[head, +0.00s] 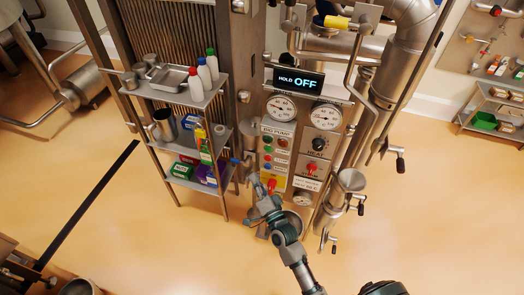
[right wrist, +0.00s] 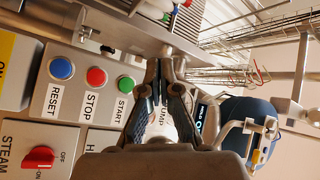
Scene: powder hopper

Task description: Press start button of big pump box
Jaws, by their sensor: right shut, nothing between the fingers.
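The big pump box (head: 279,146) is a labelled panel on the machine front in the head view, with small coloured buttons under two gauges. In the right wrist view, the green START button (right wrist: 126,84) is left of my right gripper (right wrist: 165,68). The red STOP button (right wrist: 96,76) and blue RESET button (right wrist: 61,68) sit further left, each over a white label. My right gripper is shut and empty, its fingertips apart from the START button in the picture. In the head view my right gripper (head: 256,186) is low in front of the panel. My left gripper is not in view.
A display (head: 296,81) above the gauges reads HOLD OFF. A red STEAM knob (right wrist: 40,157) sits below the buttons in the wrist view. A shelf rack (head: 172,99) with bottles and boxes stands left of the panel. Pipes and valves crowd its right. Open floor lies in front.

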